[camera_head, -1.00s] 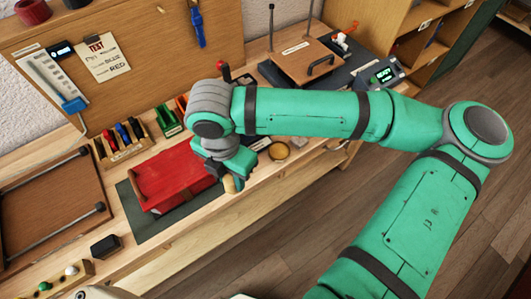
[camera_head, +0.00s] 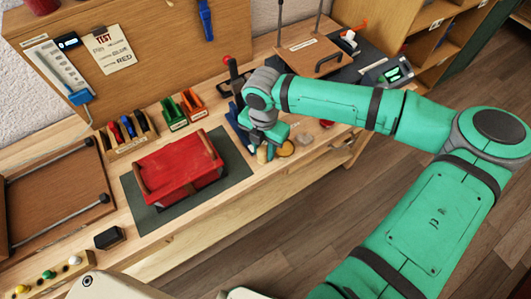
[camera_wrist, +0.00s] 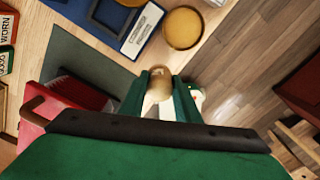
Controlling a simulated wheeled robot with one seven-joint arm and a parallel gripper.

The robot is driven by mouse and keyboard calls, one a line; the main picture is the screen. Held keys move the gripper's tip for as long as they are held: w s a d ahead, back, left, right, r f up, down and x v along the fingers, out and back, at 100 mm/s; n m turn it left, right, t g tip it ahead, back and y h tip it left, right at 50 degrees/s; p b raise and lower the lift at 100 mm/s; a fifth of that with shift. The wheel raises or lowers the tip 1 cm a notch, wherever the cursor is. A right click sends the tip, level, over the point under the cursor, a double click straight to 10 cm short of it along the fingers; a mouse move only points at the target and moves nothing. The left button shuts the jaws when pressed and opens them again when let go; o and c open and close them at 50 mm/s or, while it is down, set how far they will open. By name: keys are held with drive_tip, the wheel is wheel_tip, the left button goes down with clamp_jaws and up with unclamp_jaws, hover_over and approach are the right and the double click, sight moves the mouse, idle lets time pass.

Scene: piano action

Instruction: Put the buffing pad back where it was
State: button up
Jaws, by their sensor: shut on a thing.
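My gripper (camera_wrist: 157,92) is shut on the buffing pad (camera_wrist: 159,80), a small tan, rounded thing between the two green fingers in the wrist view. In the head view my gripper (camera_head: 265,153) is above the bench's front edge, right of the red box, and the pad (camera_head: 262,155) shows as a pale tan spot under it. A round amber disc (camera_head: 286,148) lies just right of my gripper; it also shows ahead of the fingers in the wrist view (camera_wrist: 183,27). A blue labelled tray (camera_wrist: 138,32) lies ahead of the fingers in the wrist view. Whether the pad touches anything below cannot be told.
The red box (camera_head: 180,168) stands on a dark green mat (camera_head: 145,219) left of my gripper. Red and green holders (camera_head: 184,108) and a rack of coloured tools (camera_head: 130,135) stand behind. A press with a wooden plate (camera_head: 312,55) stands at the back right.

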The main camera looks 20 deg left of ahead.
sight(266, 154)
drive_tip(key=shift+w+f, duration=0.2)
drive_tip(key=shift+w+d+f, duration=0.1)
drive_tip(key=shift+w+f, duration=0.05)
drive_tip(key=shift+f, duration=0.75)
drive_tip(key=shift+w+f, duration=0.1)
drive_tip(key=shift+f, duration=0.8)
drive_tip(key=shift+f, duration=0.15)
drive_tip(key=o, duration=0.9)
drive_tip(key=shift+o, duration=0.2)
